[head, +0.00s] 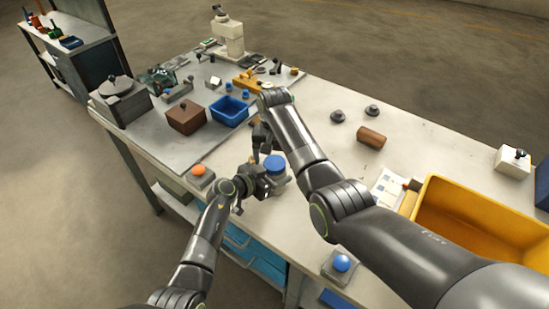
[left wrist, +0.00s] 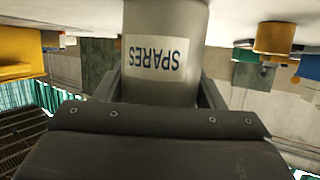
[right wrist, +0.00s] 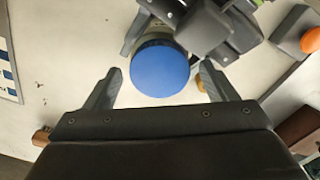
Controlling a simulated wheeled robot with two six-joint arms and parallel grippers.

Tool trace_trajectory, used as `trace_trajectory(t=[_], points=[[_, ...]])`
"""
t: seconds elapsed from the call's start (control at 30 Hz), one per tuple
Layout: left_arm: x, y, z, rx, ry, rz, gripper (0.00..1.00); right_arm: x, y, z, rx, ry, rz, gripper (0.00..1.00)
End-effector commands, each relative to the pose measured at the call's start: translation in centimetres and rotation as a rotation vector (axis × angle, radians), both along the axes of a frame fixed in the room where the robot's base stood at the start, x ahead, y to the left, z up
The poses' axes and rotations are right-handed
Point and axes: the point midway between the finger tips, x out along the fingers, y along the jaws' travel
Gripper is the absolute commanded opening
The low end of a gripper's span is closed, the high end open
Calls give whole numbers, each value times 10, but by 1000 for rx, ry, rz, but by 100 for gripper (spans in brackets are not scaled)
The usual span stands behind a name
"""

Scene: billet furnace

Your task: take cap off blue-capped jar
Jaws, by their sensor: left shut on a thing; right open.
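The blue-capped jar stands on the workbench, with its blue cap (head: 274,163) on top. Its grey body (left wrist: 165,85) with a "SPARES" label fills the left wrist view. My left gripper (head: 262,181) is shut on the jar body from the side. My right gripper (head: 262,150) is open above the jar, pointing down. In the right wrist view the cap (right wrist: 160,69) lies ahead of and between the open fingers, and I see no contact. The right arm crosses in front of part of the bench in the head view.
A yellow bin (head: 480,215) stands at the right. A blue tray (head: 229,110) and a brown box (head: 185,118) are behind left. An orange button (head: 198,170) is left of the jar and a blue button (head: 342,263) at the front edge. A brown cylinder (head: 371,138) lies right.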

Motion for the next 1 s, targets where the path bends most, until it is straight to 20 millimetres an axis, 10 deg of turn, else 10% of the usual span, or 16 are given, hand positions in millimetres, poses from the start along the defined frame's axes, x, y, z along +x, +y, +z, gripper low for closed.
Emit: trace_trajectory(t=[0.67,1.0], points=[[0,0,0,0,0,0,0,0,0,46,0,1,-20,75],[0,0,0,0,0,0,0,0,0,62,2,0,-414,75]])
